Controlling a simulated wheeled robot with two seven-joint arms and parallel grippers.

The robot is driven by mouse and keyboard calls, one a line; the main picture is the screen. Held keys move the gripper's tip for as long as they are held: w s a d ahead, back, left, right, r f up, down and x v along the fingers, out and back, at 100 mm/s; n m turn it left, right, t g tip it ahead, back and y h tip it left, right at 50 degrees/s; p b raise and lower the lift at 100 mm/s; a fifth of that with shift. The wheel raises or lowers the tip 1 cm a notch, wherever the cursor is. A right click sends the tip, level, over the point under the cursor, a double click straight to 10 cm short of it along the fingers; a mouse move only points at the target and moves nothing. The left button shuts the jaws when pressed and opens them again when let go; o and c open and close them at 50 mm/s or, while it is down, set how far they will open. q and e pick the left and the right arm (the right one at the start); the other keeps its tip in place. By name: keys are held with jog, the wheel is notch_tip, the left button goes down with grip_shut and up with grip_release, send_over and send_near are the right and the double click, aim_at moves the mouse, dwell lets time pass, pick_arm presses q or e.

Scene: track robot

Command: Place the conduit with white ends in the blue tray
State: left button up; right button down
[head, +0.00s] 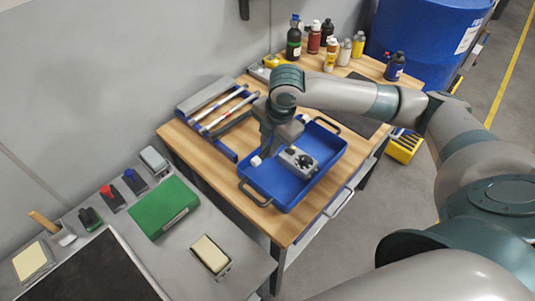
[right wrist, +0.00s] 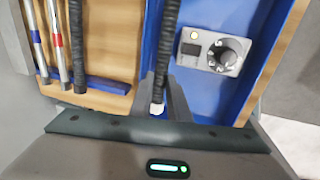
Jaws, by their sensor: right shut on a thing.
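The blue tray (head: 279,196) with black handles sits on the wooden table. My right gripper (head: 266,150) is over the tray's left part and is shut on the black ribbed conduit with white ends (right wrist: 168,40). One white end (head: 255,161) shows beside the gripper in the head view, and a white end shows near the fingers in the right wrist view (right wrist: 157,109). The gripper and arm hide most of the conduit in the head view. I cannot tell whether it touches the tray floor. My left gripper is not in view.
Left of the tray, a blue rack (right wrist: 107,84) holds tubes with red and blue bands and another black conduit (right wrist: 76,45). Bottles (head: 294,38) stand at the table's back. A green case (head: 163,207) lies on the grey bench.

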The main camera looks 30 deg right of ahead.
aim_at(267, 166)
jog(key=shift+s+a+f, duration=0.1)
jog(key=shift+a+f, duration=0.15)
jog(key=shift+a, duration=0.15)
jog(key=shift+f, duration=0.1)
notch_tip(267, 166, down, 3)
jog(key=shift+r+p, duration=0.15)
jog(key=shift+p, duration=0.4)
jog(key=shift+f, duration=0.55)
jog(key=shift+f, duration=0.1)
jog(key=c, duration=2)
grip_release()
